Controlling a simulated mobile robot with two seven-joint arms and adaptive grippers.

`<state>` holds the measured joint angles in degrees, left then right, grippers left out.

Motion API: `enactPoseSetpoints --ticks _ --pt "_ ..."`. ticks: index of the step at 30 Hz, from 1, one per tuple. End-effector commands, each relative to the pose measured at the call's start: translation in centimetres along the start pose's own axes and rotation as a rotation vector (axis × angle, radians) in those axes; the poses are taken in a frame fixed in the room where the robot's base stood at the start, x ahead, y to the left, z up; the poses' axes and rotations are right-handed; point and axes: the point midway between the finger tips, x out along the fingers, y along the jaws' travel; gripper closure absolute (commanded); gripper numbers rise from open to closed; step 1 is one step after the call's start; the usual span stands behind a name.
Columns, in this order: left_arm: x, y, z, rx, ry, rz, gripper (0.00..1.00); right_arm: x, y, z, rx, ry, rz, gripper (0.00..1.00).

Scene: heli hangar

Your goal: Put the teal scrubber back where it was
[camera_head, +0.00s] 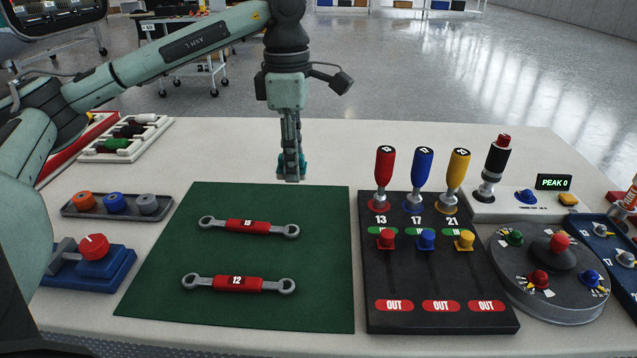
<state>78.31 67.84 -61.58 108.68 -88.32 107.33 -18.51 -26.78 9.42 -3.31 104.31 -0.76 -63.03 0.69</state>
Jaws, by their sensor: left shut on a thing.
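My left gripper (291,172) hangs pointing down above the far edge of the green mat (160,285). It is shut on a small teal thing, the teal scrubber (303,166), which shows only in part around the fingers. The scrubber is held up near the mat's back edge; its exact height is hard to tell. My right gripper is not in view.
Two red-handled wrenches (248,226) (238,283) lie on the mat. A dark tray (160,214) with orange, blue and grey round pieces and a blue block with a red knob (94,246) stand left. A black panel with tall handles (440,285) and a round dial unit (560,311) stand right.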

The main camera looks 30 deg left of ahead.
Motion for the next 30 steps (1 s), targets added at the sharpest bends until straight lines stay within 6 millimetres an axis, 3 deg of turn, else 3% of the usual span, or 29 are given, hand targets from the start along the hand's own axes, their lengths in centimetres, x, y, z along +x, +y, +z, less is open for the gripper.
enactPoseSetpoints --ticks 3,8,18,30 --pt "1.3 0.9 2.1 0.001 0.001 -0.002 0.97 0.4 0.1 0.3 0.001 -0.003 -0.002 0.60" --pt "2.3 1.6 3.5 -0.001 0.000 0.000 0.97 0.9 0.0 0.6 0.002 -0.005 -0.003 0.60" --pt "6.2 1.6 3.5 -0.003 0.002 -0.002 0.97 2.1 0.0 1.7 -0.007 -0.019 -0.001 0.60" --pt "6.7 1.6 3.5 -0.002 0.000 0.000 0.97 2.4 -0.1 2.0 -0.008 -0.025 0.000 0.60"
